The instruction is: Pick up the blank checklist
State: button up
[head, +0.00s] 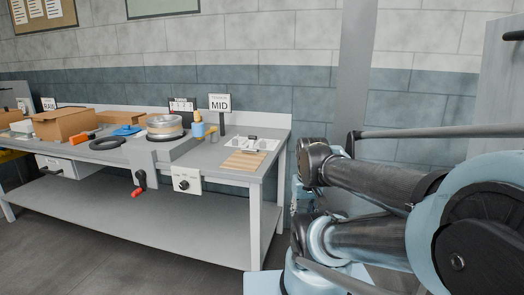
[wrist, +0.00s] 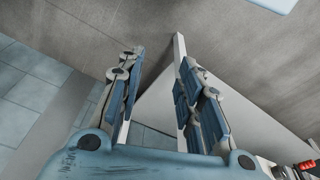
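I cannot pick out the blank checklist for certain. A white sheet-like item (head: 262,144) lies flat near the right end of the workbench (head: 213,152) in the head view, with small objects on it. Whether it is a checklist is too small to tell. A slatted tan board (head: 243,161) lies in front of it. My gripper (wrist: 160,52) is open and empty in the wrist view, its two fingers well apart. It points at part of a pale bench and the floor, with no sheet between the fingers. The gripper is not clearly seen in the head view.
The bench holds a cardboard box (head: 64,124), a black ring (head: 108,143), a round wheel-like device (head: 165,127), a yellow-capped bottle (head: 197,125) and a MID sign (head: 220,103). A red-handled crank (head: 138,184) juts from its front. The floor before it is clear.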

aim_at(270, 145)
jog(key=u, duration=1.55)
jog(key=k, duration=0.55)
jog(key=z, duration=1.6)
jog(key=i, duration=1)
jog(key=u, duration=0.05)
